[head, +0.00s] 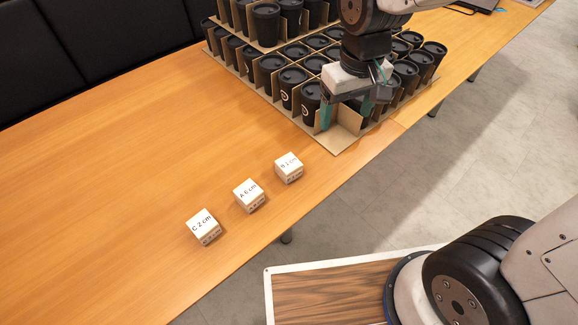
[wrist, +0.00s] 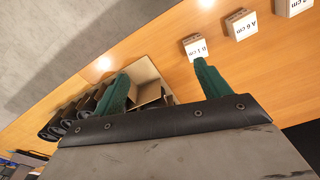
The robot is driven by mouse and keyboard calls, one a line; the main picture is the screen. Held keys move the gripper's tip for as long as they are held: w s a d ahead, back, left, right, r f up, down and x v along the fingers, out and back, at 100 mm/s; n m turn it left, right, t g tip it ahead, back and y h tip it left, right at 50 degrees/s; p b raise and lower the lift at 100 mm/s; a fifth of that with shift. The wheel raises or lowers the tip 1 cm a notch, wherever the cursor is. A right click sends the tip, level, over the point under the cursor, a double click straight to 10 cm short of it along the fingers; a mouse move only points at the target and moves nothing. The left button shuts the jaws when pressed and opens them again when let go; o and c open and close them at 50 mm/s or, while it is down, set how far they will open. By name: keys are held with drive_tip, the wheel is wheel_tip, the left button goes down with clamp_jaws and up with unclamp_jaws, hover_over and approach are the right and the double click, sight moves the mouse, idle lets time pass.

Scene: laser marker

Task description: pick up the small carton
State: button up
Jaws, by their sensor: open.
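Three small white box-shaped cartons stand in a slanting row on the wooden table. They are the "C 2 cm" carton (head: 204,227), the "A 6 cm" carton (head: 249,196) and the carton whose label seems to read "B 1 cm" (head: 288,168). The last looks slightly the smallest. In the wrist view, the B carton (wrist: 194,47) is just beyond one fingertip, with the A carton (wrist: 240,24) and the C carton (wrist: 292,6) farther right. My gripper (head: 347,114) has green fingers spread apart, nothing between them, over the near corner of the cup tray, away from the cartons.
A cardboard tray (head: 345,137) of lidded black cups (head: 289,86) stands at the back, with a second layer on top. Its near corner cell looks empty. The wooden table (head: 120,165) is clear left of the cartons. A laptop (head: 478,4) lies at the far end.

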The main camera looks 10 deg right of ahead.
sight(290, 164)
drive_tip(key=w+a+f+n, duration=0.1)
drive_tip(key=a+f, duration=0.2)
drive_tip(key=f, duration=0.1)
drive_tip(key=w+a+f, duration=0.1)
drive_tip(key=a+f, duration=0.3)
drive_tip(key=f, duration=0.1)
drive_tip(key=w+a+f+n, duration=0.1)
drive_tip(key=w+a+f, duration=0.1)
drive_tip(key=f, duration=0.3)
drive_tip(key=shift+a+f+n+g, duration=0.15)
drive_tip(key=shift+a+n+g, duration=0.15)
drive_tip(key=shift+a, duration=0.35)
wheel_tip(290, 164, down, 8)
drive_tip(key=shift+w+a, duration=0.1)
drive_tip(key=c, duration=1.1)
